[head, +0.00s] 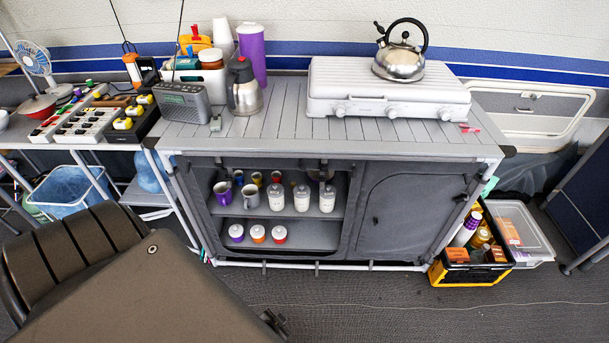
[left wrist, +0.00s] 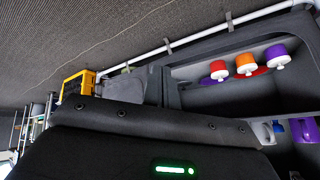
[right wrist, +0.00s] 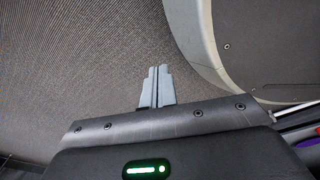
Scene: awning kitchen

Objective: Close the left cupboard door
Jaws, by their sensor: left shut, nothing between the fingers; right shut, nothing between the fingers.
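The cupboard (head: 410,210) stands ahead with its left compartment open; mugs and bottles show on its shelves. I cannot make out the left door in the head view; a large dark arm part of mine covers the lower left. A dark gripper tip (head: 275,322), seemingly my left, shows low in front of the cupboard. In the left wrist view the left gripper (left wrist: 165,88) is shut and empty, with the cupboard beyond. My right gripper (right wrist: 157,88) is shut and empty over the floor. A rounded grey panel (right wrist: 225,35) is beside it; I cannot tell whether it is the door.
The right cupboard door (head: 405,215) is shut. A yellow-and-black crate (head: 462,272) stands on the floor at the right. A kettle (head: 402,55) sits on the stove (head: 390,92) on top. The floor (head: 400,305) in front is mostly clear.

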